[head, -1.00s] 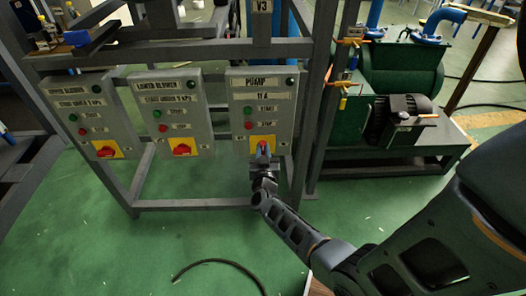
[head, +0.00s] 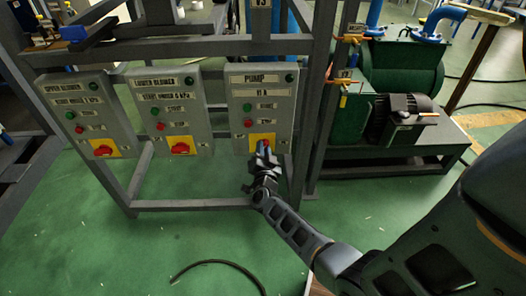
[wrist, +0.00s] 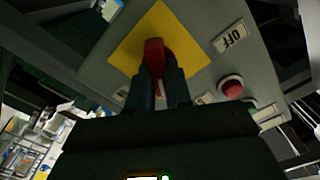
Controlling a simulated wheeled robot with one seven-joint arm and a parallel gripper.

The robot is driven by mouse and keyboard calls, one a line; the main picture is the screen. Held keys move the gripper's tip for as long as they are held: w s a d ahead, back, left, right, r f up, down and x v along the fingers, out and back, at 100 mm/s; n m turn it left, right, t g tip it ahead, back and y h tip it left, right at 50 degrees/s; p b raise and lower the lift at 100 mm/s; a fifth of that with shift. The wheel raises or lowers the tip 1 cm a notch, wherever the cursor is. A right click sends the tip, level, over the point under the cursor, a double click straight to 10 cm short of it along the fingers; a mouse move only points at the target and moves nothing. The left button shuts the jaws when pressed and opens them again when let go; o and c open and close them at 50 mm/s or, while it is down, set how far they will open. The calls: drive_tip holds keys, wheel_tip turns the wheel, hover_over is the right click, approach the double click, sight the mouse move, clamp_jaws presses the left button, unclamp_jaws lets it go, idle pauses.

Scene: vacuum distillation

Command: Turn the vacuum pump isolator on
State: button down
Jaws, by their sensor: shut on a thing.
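The pump isolator is a red knob on a yellow plate (head: 255,139) at the bottom of the grey box labelled PUMP (head: 262,108). In the head view my gripper (head: 264,151) is at this knob and hides most of it. In the wrist view the red knob (wrist: 154,52) stands between the two dark fingers of my gripper (wrist: 160,80), which is shut on it. The yellow plate (wrist: 185,42) shows around it, with an OFF label (wrist: 230,38) to the right.
Two similar boxes with red knobs, the lower blower box (head: 170,112) and another (head: 86,118), hang to the left on the grey frame (head: 190,203). A green pump (head: 400,75) stands at the right. A black hose (head: 222,262) lies on the green floor.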

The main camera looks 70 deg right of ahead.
drive_tip(key=m+b, duration=0.1)
drive_tip(key=m, duration=0.2)
drive_tip(key=m+b, duration=0.1)
drive_tip(key=m, duration=0.3)
drive_tip(key=m+b, duration=0.2)
drive_tip(key=m, duration=0.2)
drive_tip(key=shift+s+f, duration=0.2)
drive_tip(key=shift+f, duration=0.15)
idle(0.4)
drive_tip(key=c, duration=1)
unclamp_jaws()
drive_tip(key=shift+c, duration=0.2)
drive_tip(key=v, duration=0.7)
drive_tip(key=shift+a+p, duration=0.3)
drive_tip(key=shift+p, duration=0.15)
drive_tip(key=shift+s, duration=0.1)
